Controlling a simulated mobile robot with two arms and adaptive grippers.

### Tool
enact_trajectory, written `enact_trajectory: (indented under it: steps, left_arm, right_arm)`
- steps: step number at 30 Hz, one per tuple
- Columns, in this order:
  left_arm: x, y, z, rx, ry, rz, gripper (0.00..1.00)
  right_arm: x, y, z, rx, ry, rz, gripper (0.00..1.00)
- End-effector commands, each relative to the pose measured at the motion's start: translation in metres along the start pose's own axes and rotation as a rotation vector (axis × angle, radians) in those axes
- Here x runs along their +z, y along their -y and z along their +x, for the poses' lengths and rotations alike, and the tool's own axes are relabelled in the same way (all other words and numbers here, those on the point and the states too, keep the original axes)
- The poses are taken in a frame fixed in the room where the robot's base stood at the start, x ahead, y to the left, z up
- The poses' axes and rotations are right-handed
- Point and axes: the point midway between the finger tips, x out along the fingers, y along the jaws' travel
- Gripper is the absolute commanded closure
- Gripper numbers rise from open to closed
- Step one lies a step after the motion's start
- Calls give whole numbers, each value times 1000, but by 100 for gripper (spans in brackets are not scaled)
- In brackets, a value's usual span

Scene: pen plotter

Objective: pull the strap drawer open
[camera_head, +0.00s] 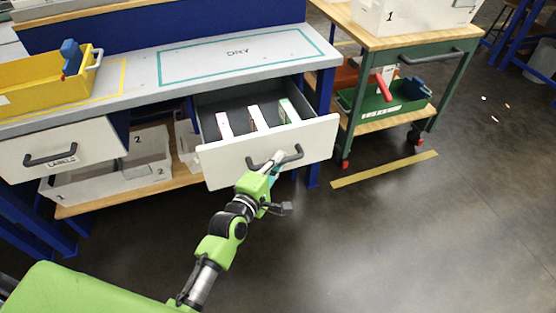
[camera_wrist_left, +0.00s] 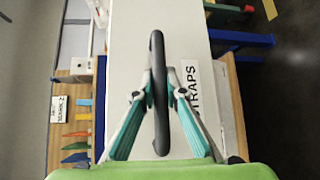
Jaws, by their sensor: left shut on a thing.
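The strap drawer (camera_head: 228,163) stands pulled out from under the grey worktop in the head view, with its inside showing. Its white front fills the middle of the left wrist view (camera_wrist_left: 128,45), where a label (camera_wrist_left: 193,91) reads "TRAPS", partly hidden by a finger. The dark bar handle (camera_head: 294,155) is on the drawer front. My left gripper (camera_head: 275,161) is at this handle. In the left wrist view its teal fingers lie on both sides of the handle (camera_wrist_left: 157,50), shut on it. My right gripper is not in view.
Three narrow boxes (camera_head: 258,118) stand in the drawer. A closed labels drawer (camera_head: 85,153) is at left, above white bins (camera_head: 110,178). A yellow tray (camera_head: 35,97) sits on the worktop (camera_head: 170,75). A green cart (camera_head: 440,88) stands right. Floor in front is clear.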

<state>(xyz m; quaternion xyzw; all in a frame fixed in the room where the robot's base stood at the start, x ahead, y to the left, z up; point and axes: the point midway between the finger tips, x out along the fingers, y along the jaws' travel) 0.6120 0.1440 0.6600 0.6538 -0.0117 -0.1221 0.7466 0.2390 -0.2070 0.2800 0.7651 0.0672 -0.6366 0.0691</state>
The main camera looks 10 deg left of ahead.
Motion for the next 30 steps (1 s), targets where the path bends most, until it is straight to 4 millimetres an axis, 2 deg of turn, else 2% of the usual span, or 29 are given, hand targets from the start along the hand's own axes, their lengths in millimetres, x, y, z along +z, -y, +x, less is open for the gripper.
enact_trajectory:
  steps: [3,4,6,15,19,23,30]
  left_arm:
    - [0,1,0,-3,1,-1,100]
    - [0,1,0,-3,1,-1,86]
    - [0,1,0,-3,1,-1,71]
    - [0,0,0,-1,0,-1,71]
    - [0,1,-7,-2,0,0,71]
    - [0,2,-27,-3,-1,-1,71]
    - [0,2,-79,-5,0,-1,71]
  right_arm:
    - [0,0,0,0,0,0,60]
    - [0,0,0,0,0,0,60]
    - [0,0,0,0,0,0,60]
    - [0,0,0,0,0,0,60]
    - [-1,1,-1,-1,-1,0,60]
    - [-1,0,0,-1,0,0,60]
    - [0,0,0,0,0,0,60]
